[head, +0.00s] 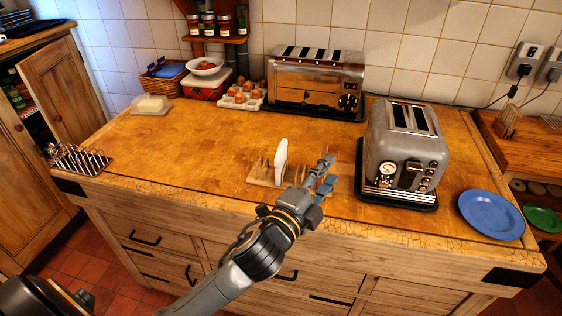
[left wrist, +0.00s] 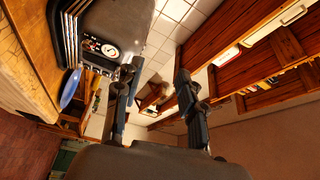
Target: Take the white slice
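The white slice (head: 281,160) stands upright in a small wooden rack (head: 256,180) near the front edge of the wooden counter. My left gripper (head: 326,174) is just right of the slice and rack, apart from the slice. In the left wrist view its two fingers (left wrist: 158,75) are spread wide with nothing between them. The slice does not show in the left wrist view. My right gripper is in neither view.
A grey toaster (head: 408,150) stands right of my left gripper, and it shows in the left wrist view (left wrist: 115,18). A blue plate (head: 491,214) lies farther right. A larger toaster (head: 316,80) and eggs (head: 241,95) are behind. A metal rack (head: 80,159) is far left. The counter left of the slice is clear.

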